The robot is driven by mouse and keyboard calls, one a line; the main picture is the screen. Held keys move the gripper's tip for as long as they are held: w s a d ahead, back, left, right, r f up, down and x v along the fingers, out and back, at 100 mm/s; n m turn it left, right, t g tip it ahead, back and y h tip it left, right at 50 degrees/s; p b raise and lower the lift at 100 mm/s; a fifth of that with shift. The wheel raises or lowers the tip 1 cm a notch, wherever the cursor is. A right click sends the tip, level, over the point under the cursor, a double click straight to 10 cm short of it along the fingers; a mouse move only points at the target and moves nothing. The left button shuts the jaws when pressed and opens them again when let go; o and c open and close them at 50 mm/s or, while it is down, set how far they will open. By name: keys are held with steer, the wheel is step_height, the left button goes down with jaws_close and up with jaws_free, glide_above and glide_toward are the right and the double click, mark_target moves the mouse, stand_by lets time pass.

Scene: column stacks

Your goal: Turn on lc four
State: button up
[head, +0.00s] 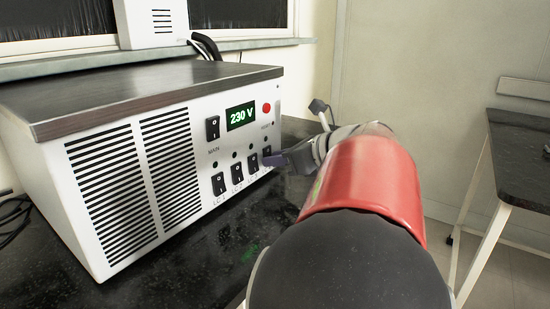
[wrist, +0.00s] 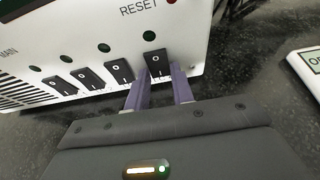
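The white power unit (head: 110,185) has a row of black rocker switches low on its front. The rightmost switch (wrist: 155,62), which I take as lc four, shows a white 0 mark; its label is hidden. It also shows in the head view (head: 267,153), partly close behind my finger. The small lamp (wrist: 149,35) above it is dark green. My gripper (wrist: 163,72) is open and empty. Its two purple fingers are apart, with tips at the lower edge of that switch; I cannot tell whether they touch it. In the head view my gripper (head: 276,157) reaches in from the right.
The other lc switches (wrist: 119,71) sit close to the left. Above are a main switch (head: 212,127), a lit 230 V display (head: 240,116) and a red button (head: 266,107). The dark bench (head: 195,265) is clear in front.

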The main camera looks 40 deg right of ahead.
steer(key=c, duration=0.4)
steer(key=shift+a+f+t+b, duration=0.1)
steer(key=shift+f+t+b, duration=0.5)
steer(key=shift+b, duration=0.5)
steer(key=shift+c, duration=0.2)
steer(key=shift+t+y+b, duration=0.3)
steer(key=shift+t+b, duration=0.1)
steer(key=shift+b, duration=0.1)
steer(key=shift+t+b, duration=0.35)
steer(key=shift+t, duration=0.05)
steer(key=shift+r, duration=0.2)
steer(key=o, duration=0.7)
